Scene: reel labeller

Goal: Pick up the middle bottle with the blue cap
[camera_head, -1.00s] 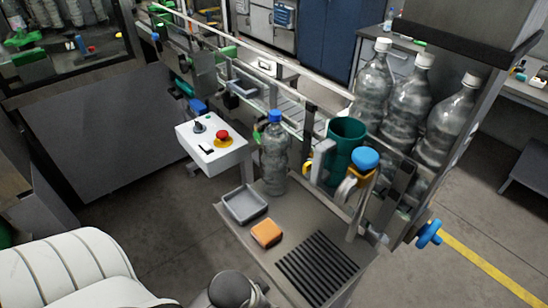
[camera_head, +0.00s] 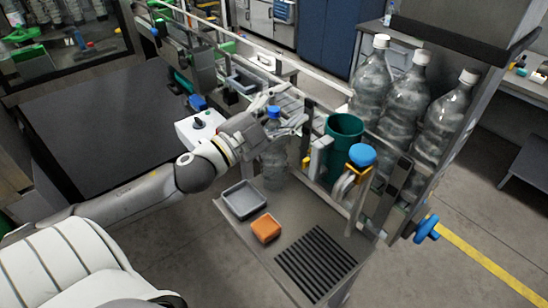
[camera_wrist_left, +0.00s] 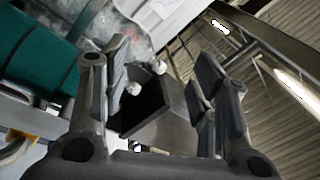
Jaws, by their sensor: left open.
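The clear bottle with the blue cap (camera_head: 273,168) stands upright on the grey ledge at the front of the machine. My left arm reaches in from the left, and its open left gripper (camera_head: 284,113) is at the height of the blue cap, with fingers showing on both sides of the cap in the head view. I cannot tell whether the fingers touch the bottle. In the left wrist view the spread fingers (camera_wrist_left: 165,95) show, and I cannot make out the blue cap between them. My right gripper is not in view.
A teal container (camera_head: 343,140) and a blue knob (camera_head: 362,156) are right of the bottle. Large white-capped bottles (camera_head: 405,105) stand behind. A grey tray (camera_head: 243,200) and an orange box (camera_head: 266,228) lie on the ledge in front. The white control box (camera_head: 190,131) is partly hidden.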

